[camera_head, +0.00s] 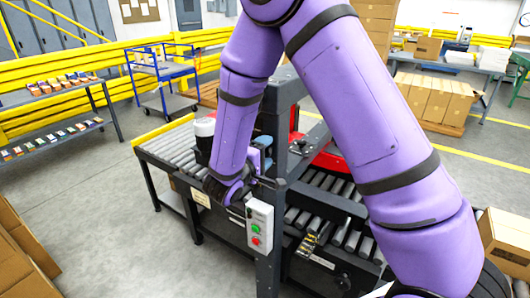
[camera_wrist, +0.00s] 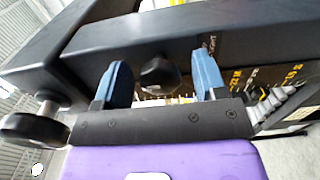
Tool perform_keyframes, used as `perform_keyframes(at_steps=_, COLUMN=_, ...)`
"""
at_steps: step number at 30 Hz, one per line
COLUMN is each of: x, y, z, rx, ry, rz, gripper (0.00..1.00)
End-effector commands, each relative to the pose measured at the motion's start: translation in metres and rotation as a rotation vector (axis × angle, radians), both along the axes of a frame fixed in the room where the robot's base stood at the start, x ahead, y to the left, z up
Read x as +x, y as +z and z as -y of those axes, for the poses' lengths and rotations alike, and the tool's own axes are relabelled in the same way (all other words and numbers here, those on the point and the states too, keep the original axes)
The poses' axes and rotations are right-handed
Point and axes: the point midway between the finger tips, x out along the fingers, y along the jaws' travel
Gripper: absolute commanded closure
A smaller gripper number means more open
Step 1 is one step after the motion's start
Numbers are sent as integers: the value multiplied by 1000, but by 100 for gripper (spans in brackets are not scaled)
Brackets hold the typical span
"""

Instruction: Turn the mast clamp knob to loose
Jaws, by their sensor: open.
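A black lobed knob (camera_wrist: 160,75) shows in the wrist view, below a dark beam of the machine. I take it as the mast clamp knob. My gripper (camera_wrist: 163,82) is open, with one blue fingertip on each side of the knob and a visible gap to both. I cannot tell how deep the fingers reach around it. In the head view my purple arm comes down to the dark mast (camera_head: 270,200) of the machine. The gripper is mostly hidden there by my arm, and the knob cannot be made out clearly.
A round black wheel-like part (camera_wrist: 36,128) sticks out at the left in the wrist view. In the head view, a grey control box (camera_head: 259,225) with red and green buttons hangs on the mast. Roller conveyors (camera_head: 170,150) flank it.

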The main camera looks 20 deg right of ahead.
Motion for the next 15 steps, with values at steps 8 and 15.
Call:
perform_keyframes(at_steps=8, x=0, y=0, z=1, rx=0, ry=0, rz=0, gripper=39)
perform_keyframes(at_steps=15, x=0, y=0, z=0, rx=0, ry=0, rz=0, gripper=84)
